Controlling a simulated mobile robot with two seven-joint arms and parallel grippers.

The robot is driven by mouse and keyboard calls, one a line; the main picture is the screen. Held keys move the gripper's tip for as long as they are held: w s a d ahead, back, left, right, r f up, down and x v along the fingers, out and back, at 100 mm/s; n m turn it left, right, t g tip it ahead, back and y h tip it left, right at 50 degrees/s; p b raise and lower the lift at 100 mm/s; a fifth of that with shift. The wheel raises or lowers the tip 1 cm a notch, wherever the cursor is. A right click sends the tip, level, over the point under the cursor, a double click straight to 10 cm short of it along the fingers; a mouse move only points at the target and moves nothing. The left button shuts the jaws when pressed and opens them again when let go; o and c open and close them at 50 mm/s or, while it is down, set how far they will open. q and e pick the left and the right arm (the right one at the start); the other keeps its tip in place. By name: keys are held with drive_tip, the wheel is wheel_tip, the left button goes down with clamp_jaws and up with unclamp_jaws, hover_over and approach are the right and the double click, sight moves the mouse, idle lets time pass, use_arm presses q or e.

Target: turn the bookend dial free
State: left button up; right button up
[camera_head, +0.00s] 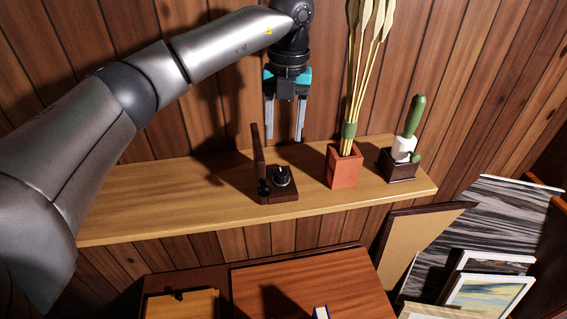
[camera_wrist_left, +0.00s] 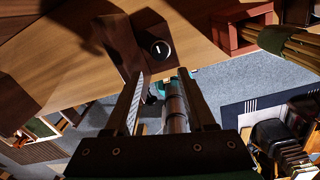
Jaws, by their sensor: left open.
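The dark wooden bookend (camera_head: 258,158) stands on the wall shelf, with an upright panel and a low base. Its black round dial (camera_head: 282,177) sits on top of the base, to the right of the panel. My left gripper (camera_head: 285,137) points down above the dial, open, with nothing between its fingers and a gap below the fingertips. In the left wrist view the dial (camera_wrist_left: 160,50) has a light mark on its face and lies beyond the open fingertips (camera_wrist_left: 160,77). My right gripper is in neither view.
On the wooden shelf (camera_head: 170,193), a red pot (camera_head: 344,168) with tall dried stems and a dark planter (camera_head: 398,167) with a cactus stand to the right. The shelf left of the bookend is bare. Paneled wall rises behind. Framed pictures (camera_head: 490,292) lean at the lower right.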

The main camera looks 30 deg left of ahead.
sight(282, 171)
use_arm(q)
drive_tip(key=f, duration=0.5)
drive_tip(key=f+p, duration=0.1)
drive_tip(key=f, duration=0.3)
drive_tip(key=shift+a+f, duration=0.2)
drive_tip(key=shift+f, duration=0.15)
drive_tip(key=shift+s+f, duration=0.1)
drive_tip(key=shift+f, duration=0.5)
clamp_jaws()
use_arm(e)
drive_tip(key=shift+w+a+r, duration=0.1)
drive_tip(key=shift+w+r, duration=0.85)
